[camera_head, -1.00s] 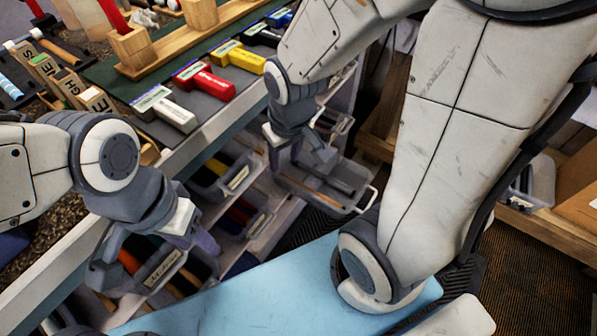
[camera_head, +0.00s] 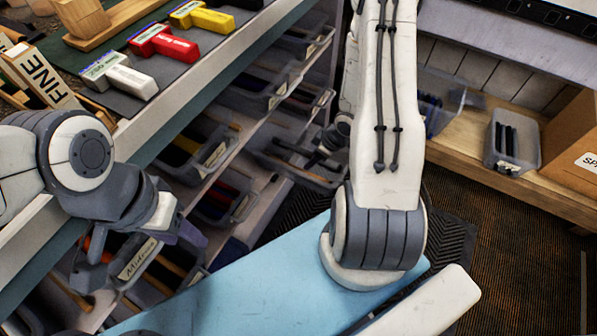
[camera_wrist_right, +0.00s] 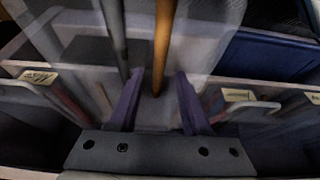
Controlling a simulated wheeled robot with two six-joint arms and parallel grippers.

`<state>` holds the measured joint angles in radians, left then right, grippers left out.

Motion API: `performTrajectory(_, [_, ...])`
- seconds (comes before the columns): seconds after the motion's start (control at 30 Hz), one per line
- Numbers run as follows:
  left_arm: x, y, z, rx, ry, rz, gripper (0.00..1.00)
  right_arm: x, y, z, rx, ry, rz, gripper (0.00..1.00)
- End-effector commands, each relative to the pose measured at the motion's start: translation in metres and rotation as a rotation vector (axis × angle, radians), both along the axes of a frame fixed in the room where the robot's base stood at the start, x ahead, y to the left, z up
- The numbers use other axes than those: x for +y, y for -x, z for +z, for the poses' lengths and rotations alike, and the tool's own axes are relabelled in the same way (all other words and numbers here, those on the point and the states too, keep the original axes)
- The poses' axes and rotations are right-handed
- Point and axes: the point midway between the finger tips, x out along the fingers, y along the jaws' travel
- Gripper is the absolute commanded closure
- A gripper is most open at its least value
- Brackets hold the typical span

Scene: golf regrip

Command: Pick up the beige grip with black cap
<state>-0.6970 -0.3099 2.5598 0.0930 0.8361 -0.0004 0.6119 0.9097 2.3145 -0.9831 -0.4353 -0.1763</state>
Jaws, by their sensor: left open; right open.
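In the right wrist view, an orange-tan grip (camera_wrist_right: 162,45) stands lengthwise beside a dark grey one in a translucent bin (camera_wrist_right: 205,30). I cannot make out a black cap on it. My right gripper (camera_wrist_right: 158,85) is open, its purple fingers at either side of the grip's near end, with no contact visible. In the head view, my right gripper (camera_head: 322,152) is at the shelf bins, partly hidden behind my right arm. My left gripper (camera_head: 140,252) is open and empty in front of the lower bins, near one with a "Midsize" label.
Shelf bins (camera_head: 222,200) with grips line the bench's front below its edge. White, red and yellow labelled blocks (camera_head: 165,45) lie on the bench. A bin with dark grips (camera_head: 513,140) stands on a wooden shelf at right. Dark floor (camera_head: 500,250) is open at lower right.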

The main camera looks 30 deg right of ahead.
Motion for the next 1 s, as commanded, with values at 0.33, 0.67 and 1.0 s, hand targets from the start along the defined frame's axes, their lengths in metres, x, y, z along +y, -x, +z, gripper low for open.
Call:
performTrajectory(0.33, [0.000,0.000,-0.020,0.000,0.000,0.000,0.50,0.009,-0.015,-0.042,0.001,0.001,0.001,0.52])
performTrajectory(0.67, [0.000,0.000,-0.040,0.000,0.000,0.000,0.50,0.019,-0.029,-0.083,0.002,0.002,0.001,0.52])
performTrajectory(1.0, [0.000,0.000,-0.040,0.000,0.000,0.000,0.50,0.020,-0.032,-0.086,0.002,0.002,0.000,0.75])
